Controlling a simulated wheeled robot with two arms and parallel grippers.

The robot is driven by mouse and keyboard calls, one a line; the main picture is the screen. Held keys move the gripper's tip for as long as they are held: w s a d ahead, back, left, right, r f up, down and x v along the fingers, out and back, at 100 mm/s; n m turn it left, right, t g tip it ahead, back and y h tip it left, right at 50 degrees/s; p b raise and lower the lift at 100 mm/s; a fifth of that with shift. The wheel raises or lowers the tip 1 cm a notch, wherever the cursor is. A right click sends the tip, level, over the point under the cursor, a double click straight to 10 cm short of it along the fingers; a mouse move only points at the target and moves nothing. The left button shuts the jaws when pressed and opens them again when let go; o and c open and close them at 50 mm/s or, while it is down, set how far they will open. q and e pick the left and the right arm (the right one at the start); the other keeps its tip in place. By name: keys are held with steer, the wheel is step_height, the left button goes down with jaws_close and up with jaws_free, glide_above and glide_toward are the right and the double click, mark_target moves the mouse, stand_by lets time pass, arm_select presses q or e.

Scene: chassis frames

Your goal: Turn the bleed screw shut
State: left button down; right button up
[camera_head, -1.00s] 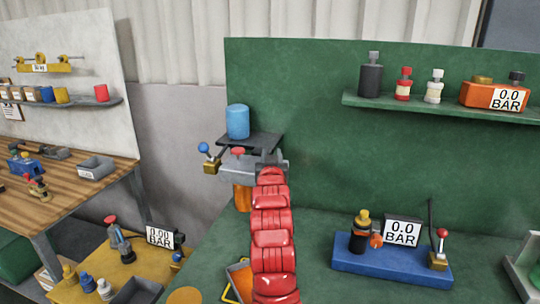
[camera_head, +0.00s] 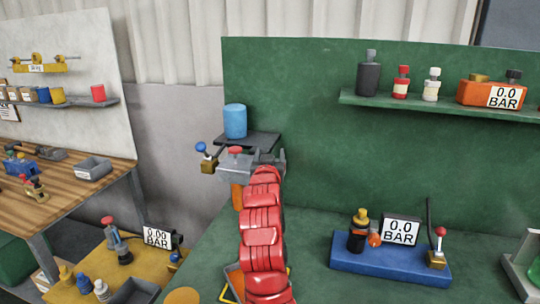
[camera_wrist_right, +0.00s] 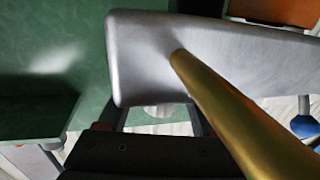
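A fixture juts out from the green board in the head view. It has a grey block (camera_head: 235,165) with a red cap (camera_head: 236,150) on top and a brass valve (camera_head: 208,166) with a blue-knobbed lever (camera_head: 202,147) at its left. My right gripper (camera_head: 282,160) is at the block's right end, at the tip of my red arm. In the right wrist view a grey body (camera_wrist_right: 225,50) and a thick brass rod (camera_wrist_right: 235,105) lie across the gripper's front. They hide the fingertips, so its grip cannot be told. I cannot identify the bleed screw for sure. My left gripper is out of view.
A blue can (camera_head: 235,121) stands on a dark ledge (camera_head: 250,141) behind the fixture. A blue-based gauge unit (camera_head: 390,262) with a red-knobbed lever stands to the right on the green bench. Bottles and an orange gauge (camera_head: 490,94) sit on the upper shelf.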

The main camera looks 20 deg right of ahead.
steer(key=shift+s, duration=0.1)
steer(key=b+v, duration=0.2)
steer(key=v, duration=1.5)
steer(key=shift+b, duration=0.4)
steer(key=shift+s, duration=0.15)
